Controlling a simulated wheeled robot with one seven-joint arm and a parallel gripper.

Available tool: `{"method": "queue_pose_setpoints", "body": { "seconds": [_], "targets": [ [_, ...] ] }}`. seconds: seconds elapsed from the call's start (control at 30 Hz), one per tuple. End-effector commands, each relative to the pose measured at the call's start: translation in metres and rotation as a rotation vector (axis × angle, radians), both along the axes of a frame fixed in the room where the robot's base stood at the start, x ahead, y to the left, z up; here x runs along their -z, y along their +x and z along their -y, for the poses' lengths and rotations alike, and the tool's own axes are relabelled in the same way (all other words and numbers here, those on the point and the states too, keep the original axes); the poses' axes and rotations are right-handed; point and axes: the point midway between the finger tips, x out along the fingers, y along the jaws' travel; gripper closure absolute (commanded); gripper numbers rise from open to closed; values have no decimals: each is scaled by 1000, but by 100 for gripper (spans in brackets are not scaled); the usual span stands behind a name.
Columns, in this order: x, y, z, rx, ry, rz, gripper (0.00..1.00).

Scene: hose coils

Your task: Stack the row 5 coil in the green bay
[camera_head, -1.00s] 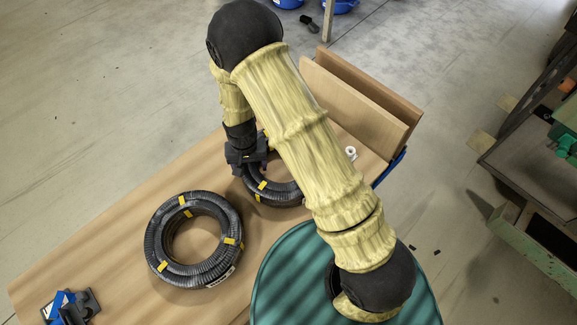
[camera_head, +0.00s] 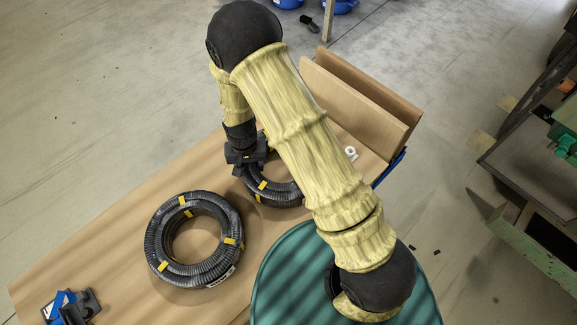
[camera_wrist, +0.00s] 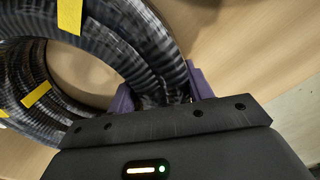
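Two black ribbed hose coils with yellow bands lie flat on a wooden table. The nearer coil (camera_head: 163,258) lies at the left and has a small white label. The farther coil (camera_head: 275,192) is partly hidden by my arm. My gripper (camera_head: 246,166) points down at the far-left side of that farther coil. In the wrist view my purple fingers (camera_wrist: 160,92) stand on both sides of the coil's ring (camera_wrist: 110,50), close against it, with the hose between them. No row number is readable, and I cannot make out a green bay.
The wooden table (camera_head: 110,240) is bare around the nearer coil. Upright wooden boards (camera_head: 350,105) stand at its far right edge, with a small white roll (camera_head: 350,153) in front. A blue and black item (camera_head: 70,305) lies at the lower left. A green-framed rack (camera_head: 530,245) stands at the right.

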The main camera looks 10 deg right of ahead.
Motion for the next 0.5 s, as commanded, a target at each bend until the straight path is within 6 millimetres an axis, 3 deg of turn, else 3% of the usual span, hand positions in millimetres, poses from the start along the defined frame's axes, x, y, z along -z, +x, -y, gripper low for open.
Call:
{"method": "queue_pose_setpoints", "body": {
  "seconds": [0.1, 0.5],
  "targets": [
    [0, 0, 1, 0, -1, 0, 100],
    [-5, 1, 1, 0, -1, 1, 100]
  ]
}}
